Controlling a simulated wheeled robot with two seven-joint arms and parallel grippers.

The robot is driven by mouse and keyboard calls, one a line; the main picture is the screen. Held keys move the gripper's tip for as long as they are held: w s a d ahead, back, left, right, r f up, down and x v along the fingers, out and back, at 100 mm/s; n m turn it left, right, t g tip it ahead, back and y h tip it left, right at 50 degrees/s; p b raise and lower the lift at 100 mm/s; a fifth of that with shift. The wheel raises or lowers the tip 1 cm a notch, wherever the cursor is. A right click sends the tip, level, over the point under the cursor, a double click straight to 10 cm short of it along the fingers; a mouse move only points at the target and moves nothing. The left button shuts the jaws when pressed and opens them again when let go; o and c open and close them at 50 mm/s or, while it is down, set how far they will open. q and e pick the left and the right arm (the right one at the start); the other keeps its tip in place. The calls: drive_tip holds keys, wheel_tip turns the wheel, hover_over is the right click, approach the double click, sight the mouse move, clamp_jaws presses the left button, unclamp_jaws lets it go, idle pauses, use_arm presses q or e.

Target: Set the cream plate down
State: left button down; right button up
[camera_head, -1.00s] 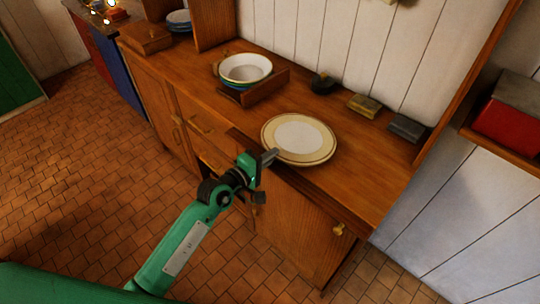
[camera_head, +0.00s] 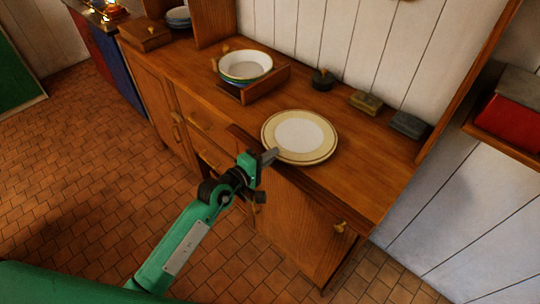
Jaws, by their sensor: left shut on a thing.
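The cream plate (camera_head: 300,135) is a cream disc with a darker rim band and a paler centre. It is level, at or just above the wooden counter (camera_head: 365,175), near the front edge; I cannot tell whether it touches the wood. My left gripper (camera_head: 268,157) is at the plate's left front rim, shut on that rim. Its green arm comes up from the lower left. My right gripper is not in view.
A stack of bowls (camera_head: 245,67) sits in a wooden tray (camera_head: 266,84) behind and left of the plate. A dark round object (camera_head: 322,80), a yellowish block (camera_head: 366,102) and a grey block (camera_head: 408,124) stand along the wall. Bare counter lies right of the plate.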

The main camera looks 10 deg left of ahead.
use_arm(q)
drive_tip(key=shift+f+b, duration=0.3)
drive_tip(key=shift+f, duration=0.1)
